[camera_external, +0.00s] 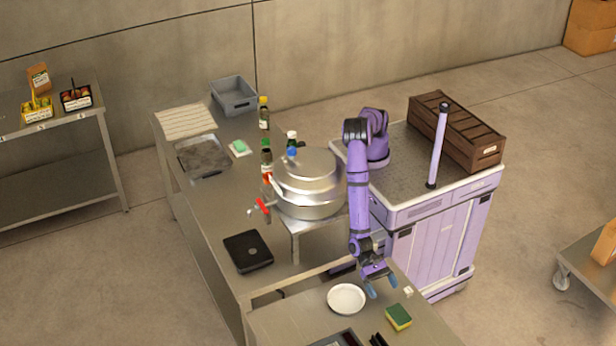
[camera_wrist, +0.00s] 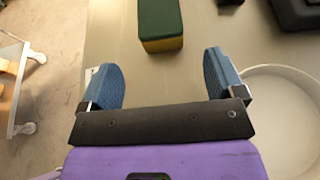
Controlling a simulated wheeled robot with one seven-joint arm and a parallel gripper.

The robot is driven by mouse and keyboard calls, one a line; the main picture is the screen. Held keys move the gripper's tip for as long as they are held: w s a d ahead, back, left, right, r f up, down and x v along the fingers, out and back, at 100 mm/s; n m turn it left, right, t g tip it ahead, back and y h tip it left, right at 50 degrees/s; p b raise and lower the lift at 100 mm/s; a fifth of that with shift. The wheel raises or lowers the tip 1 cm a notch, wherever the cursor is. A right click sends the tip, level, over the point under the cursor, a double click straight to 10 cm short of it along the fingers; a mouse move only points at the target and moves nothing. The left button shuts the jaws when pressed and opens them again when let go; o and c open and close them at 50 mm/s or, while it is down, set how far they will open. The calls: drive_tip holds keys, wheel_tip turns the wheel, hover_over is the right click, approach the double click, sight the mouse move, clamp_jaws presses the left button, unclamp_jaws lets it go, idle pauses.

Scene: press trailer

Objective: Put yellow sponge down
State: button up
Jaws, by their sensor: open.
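The yellow sponge (camera_external: 398,318), with a green top, lies on the near metal table (camera_external: 285,318), to the right of a white plate. It also shows in the wrist view (camera_wrist: 160,28), at the top middle, beyond my fingertips and apart from them. My gripper (camera_external: 382,284) is above the table behind the sponge. In the wrist view its two blue fingers (camera_wrist: 165,75) are wide apart with nothing between them.
The white plate (camera_external: 346,299) lies left of the sponge, close to my right finger in the wrist view. A small white item (camera_external: 408,291) and black items (camera_external: 378,340) are nearby. A large metal pot (camera_external: 308,186) stands behind.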

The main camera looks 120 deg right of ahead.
drive_tip(key=shift+v, duration=1.05)
